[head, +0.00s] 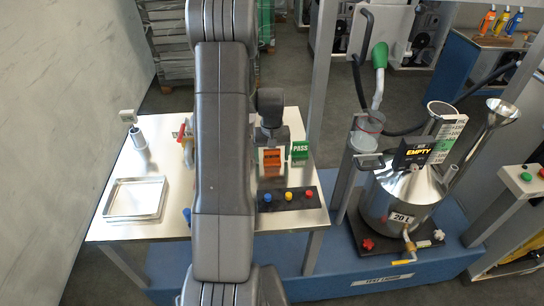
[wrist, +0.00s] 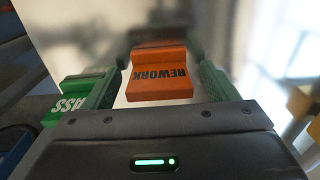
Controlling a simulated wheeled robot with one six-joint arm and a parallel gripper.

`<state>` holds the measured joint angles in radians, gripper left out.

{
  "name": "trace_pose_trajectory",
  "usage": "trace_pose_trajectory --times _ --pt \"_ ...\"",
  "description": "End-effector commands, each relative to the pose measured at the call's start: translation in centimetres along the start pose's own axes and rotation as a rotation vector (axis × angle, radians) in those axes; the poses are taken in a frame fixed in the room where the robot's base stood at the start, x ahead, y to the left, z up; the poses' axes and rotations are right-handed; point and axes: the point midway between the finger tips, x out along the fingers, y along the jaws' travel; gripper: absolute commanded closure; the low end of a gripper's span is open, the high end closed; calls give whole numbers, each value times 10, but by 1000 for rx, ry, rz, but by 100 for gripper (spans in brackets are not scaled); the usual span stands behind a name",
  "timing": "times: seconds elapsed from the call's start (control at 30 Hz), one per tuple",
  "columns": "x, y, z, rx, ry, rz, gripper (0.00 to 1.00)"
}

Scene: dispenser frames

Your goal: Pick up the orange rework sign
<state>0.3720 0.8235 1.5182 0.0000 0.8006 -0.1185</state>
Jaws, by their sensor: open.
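The orange rework sign (head: 271,163) stands on the metal table, just left of the green PASS sign (head: 300,150). In the wrist view the rework sign (wrist: 160,75) lies between the two fingers of my gripper (wrist: 160,84), its lettering upside down. The fingers are apart, one on each side of the sign, with small gaps showing. In the head view my arm hides much of the table's middle, and the fingers are hard to make out. The PASS sign (wrist: 72,100) is outside the left finger in the wrist view.
A black button panel (head: 287,199) with blue, red and yellow buttons lies in front of the signs. An empty metal tray (head: 110,215) is at the table's left. A steel tank (head: 385,200) with an EMPTY sign (head: 412,153) stands right, beyond a grey post (head: 322,75).

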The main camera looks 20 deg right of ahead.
Motion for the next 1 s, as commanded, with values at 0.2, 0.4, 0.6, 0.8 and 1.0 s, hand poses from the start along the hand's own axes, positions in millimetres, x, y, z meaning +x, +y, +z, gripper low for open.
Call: trace_pose_trajectory --times 0.2,0.4,0.6,0.8,1.0 --pt "6 0 0 0 1 0 20" --pt "5 0 0 0 1 0 38" --pt "5 0 0 0 1 0 69" --pt "5 0 0 0 1 0 69" --pt "-12 0 -1 0 5 1 69"
